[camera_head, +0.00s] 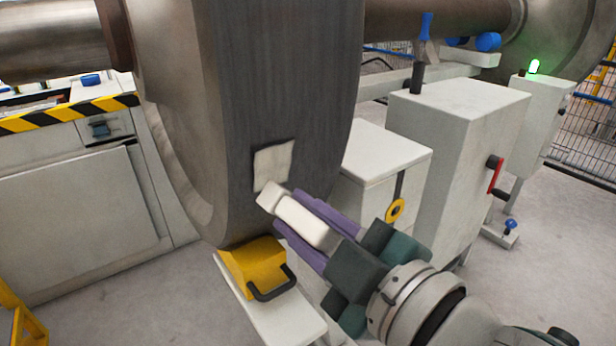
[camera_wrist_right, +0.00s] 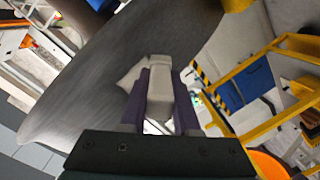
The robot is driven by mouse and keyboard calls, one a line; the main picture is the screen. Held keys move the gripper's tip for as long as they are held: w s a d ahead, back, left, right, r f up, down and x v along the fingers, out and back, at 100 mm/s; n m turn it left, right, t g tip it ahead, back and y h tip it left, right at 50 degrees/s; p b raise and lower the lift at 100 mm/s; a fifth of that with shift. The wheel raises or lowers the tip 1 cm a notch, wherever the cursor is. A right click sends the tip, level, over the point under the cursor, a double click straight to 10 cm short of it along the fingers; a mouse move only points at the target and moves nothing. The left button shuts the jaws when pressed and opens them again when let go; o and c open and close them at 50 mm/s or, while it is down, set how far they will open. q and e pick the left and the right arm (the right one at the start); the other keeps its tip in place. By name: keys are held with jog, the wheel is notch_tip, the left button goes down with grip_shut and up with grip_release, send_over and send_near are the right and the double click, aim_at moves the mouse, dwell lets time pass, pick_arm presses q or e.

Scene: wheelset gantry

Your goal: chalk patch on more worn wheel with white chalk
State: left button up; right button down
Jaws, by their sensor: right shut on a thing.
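A large dark steel wheel (camera_head: 290,80) fills the centre of the head view, with a pale, roughly square patch (camera_head: 273,163) low on its tread. My right gripper (camera_head: 312,226) has purple fingers shut on a white chalk block (camera_head: 300,219). The chalk's tip is at the lower edge of the patch; I cannot tell for sure if it touches. In the right wrist view the chalk (camera_wrist_right: 159,83) stands between the fingers (camera_wrist_right: 160,105), with the patch (camera_wrist_right: 134,74) partly hidden behind it. The left gripper is not in view. A second wheel (camera_head: 555,35) shows at the far right.
A yellow chock (camera_head: 252,265) with a dark handle sits under the wheel on a pale rail. Grey cabinets (camera_head: 458,130) stand to the right, one with a red handle. A hazard-striped cabinet (camera_head: 75,215) stands left. An axle (camera_head: 440,18) runs behind.

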jog(key=shift+r, duration=0.1)
jog(key=shift+s+d, duration=0.2)
jog(key=shift+s, duration=0.05)
jog(key=s+d, duration=0.1)
jog(key=s+d+f+p, duration=0.1)
jog(key=s+d, duration=0.1)
jog(key=s, duration=0.1)
jog(key=shift+s+f, duration=0.1)
jog(key=shift+f, duration=0.15)
jog(key=shift+s+d+f+p, duration=0.25)
jog(key=shift+s+d, duration=0.2)
jog(key=shift+s, duration=0.15)
jog(key=shift+s+d+f+p, duration=0.2)
jog(key=shift+s+d, duration=0.2)
jog(key=shift+s, duration=0.15)
